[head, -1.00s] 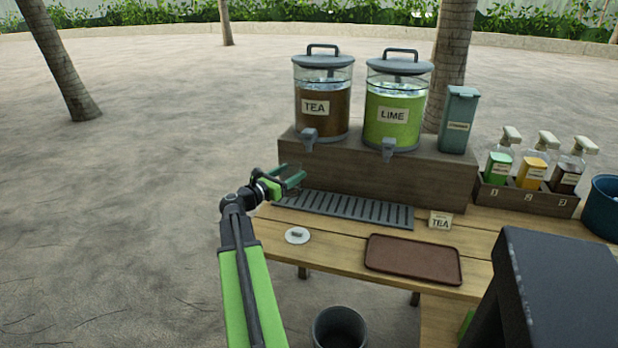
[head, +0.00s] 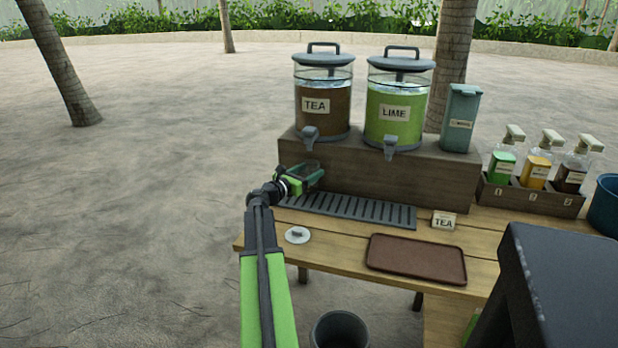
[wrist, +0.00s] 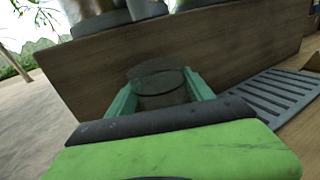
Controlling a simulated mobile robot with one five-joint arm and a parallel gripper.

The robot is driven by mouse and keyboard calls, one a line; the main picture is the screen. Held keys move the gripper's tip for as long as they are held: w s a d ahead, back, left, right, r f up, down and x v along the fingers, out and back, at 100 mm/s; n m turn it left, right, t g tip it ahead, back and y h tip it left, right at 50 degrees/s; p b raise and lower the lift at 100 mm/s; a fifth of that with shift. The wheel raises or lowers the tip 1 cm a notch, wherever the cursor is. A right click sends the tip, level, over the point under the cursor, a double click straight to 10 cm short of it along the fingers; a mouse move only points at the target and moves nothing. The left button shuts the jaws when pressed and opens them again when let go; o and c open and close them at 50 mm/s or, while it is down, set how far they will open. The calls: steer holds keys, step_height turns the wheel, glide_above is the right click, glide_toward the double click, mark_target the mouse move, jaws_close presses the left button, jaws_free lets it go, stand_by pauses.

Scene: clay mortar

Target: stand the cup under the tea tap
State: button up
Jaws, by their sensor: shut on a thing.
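My gripper (head: 312,174) is shut on a clear cup (wrist: 160,84), with one green finger on each side of it in the wrist view. The cup looks empty and roughly upright. In the head view the cup is small and partly hidden by the gripper. The gripper holds it in front of the wooden riser, above the left end of the slotted drip tray (head: 350,211). The tea dispenser (head: 323,108), labelled TEA, stands on the riser. Its grey tap (head: 310,136) is above the gripper. Whether the cup is straight below the tap I cannot tell.
The lime dispenser (head: 394,112) and a teal canister (head: 460,118) stand right of the tea. A TEA card (head: 443,220), a brown tray (head: 416,259) and a white disc (head: 297,235) lie on the table. Bottles in a wooden rack (head: 530,198) are at right. A dark bin (head: 339,332) stands below.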

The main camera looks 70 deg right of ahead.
steer(key=shift+f+b, duration=0.55)
steer(key=shift+b, duration=0.1)
steer(key=o, duration=1.5)
steer(key=shift+r, duration=0.15)
steer(key=shift+w+a+r+p, duration=0.15)
steer(key=shift+a+r+p, duration=0.4)
steer(key=shift+p, duration=0.2)
steer(key=v, duration=1)
steer(key=shift+w+a, duration=0.2)
steer(key=shift+a, duration=0.15)
steer(key=shift+w, duration=0.1)
